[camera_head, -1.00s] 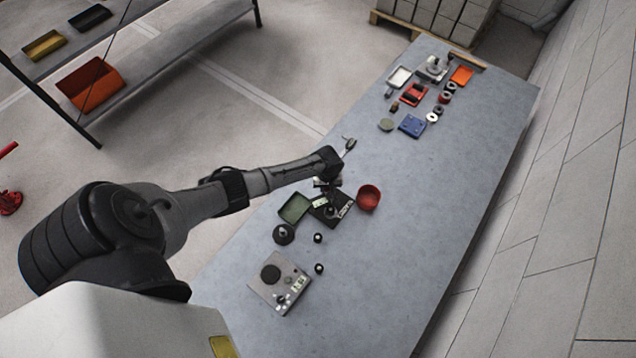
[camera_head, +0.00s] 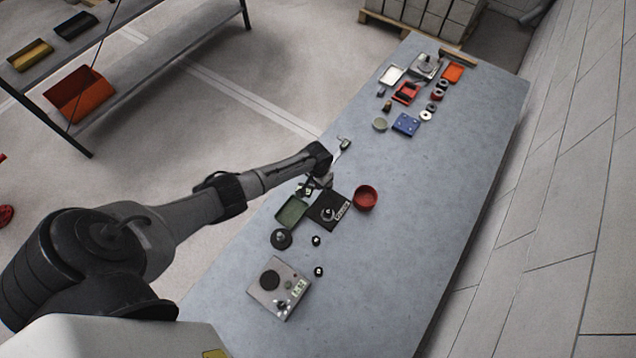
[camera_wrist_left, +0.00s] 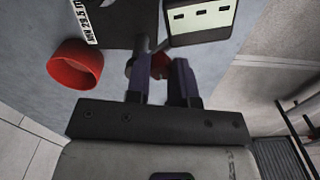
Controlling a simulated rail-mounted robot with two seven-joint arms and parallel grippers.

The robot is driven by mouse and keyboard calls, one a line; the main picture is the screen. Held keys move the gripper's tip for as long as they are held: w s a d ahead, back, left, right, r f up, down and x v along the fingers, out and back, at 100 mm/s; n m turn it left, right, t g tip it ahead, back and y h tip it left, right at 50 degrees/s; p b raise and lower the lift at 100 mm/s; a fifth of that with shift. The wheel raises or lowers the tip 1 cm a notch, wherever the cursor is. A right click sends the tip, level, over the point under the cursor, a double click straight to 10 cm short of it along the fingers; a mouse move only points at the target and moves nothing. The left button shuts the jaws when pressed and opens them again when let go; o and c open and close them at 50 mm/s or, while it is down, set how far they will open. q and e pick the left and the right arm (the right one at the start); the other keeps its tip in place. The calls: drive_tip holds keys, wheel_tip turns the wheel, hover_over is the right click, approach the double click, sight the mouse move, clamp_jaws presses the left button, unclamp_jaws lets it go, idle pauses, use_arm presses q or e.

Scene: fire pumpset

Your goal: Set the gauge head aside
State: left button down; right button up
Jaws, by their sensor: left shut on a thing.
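My left gripper (camera_head: 319,184) is above the work table (camera_head: 395,245), at the far edge of the green tray. It is shut on what looks like the gauge head (camera_head: 308,191), a small dark piece with a pale face. A small red part and a grey rod show by the fingers. The exact grip is partly hidden. My right gripper is not in view.
The green tray (camera_head: 291,213), a black plate (camera_head: 324,216) with a white label and a red bowl (camera_head: 366,197) are close by. A grey device (camera_head: 279,301) and small black knobs stand nearer. Several parts and trays lie at the far end. The table's right side is clear.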

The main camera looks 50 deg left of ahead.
use_arm(q)
drive_tip(key=shift+w+a+m, duration=0.1)
drive_tip(key=shift+a+m, duration=0.1)
drive_tip(key=shift+m, duration=0.4)
drive_tip(key=c, duration=1)
unclamp_jaws()
wheel_tip(320, 180, up, 14)
drive_tip(key=shift+f+p, duration=0.1)
drive_tip(key=shift+p, duration=0.25)
